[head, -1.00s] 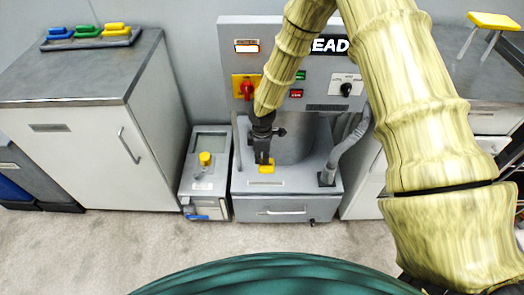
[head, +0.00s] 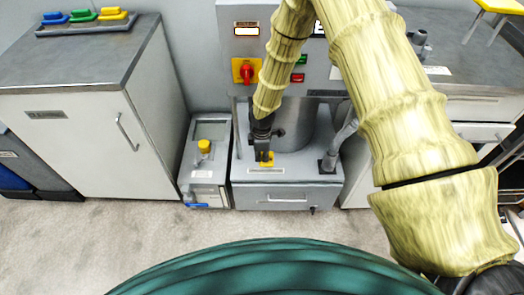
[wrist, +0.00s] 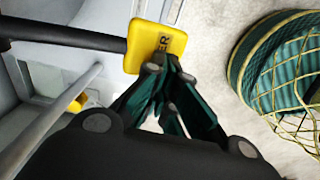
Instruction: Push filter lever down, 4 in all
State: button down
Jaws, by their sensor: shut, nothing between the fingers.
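The filter lever shows in the wrist view as a black rod ending in a yellow paddle (wrist: 148,48); the visible lettering ends in "ER". In the head view the paddle is a small yellow patch (head: 268,162) at the front of the grey machine (head: 290,175), partly hidden by my gripper (head: 262,153). My gripper (wrist: 165,75) is shut and empty, its dark green fingertips at the paddle's lower edge in the wrist view. I cannot tell whether they touch it.
A grey unit with a yellow knob (head: 204,146) stands just left of the machine. The panel above has a red switch (head: 246,71). A grey hose (head: 340,143) is right of the gripper. A white cabinet (head: 80,145) stands left. The floor in front is clear.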

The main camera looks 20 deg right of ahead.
jog(key=shift+f, duration=0.75)
jog(key=shift+s, duration=0.1)
jog(key=shift+s+r+p, duration=0.15)
jog(key=shift+r+p, duration=0.25)
jog(key=s+a+r+p, duration=0.1)
jog(key=s+r, duration=0.3)
jog(key=r, duration=0.9)
jog(key=shift+a, duration=0.15)
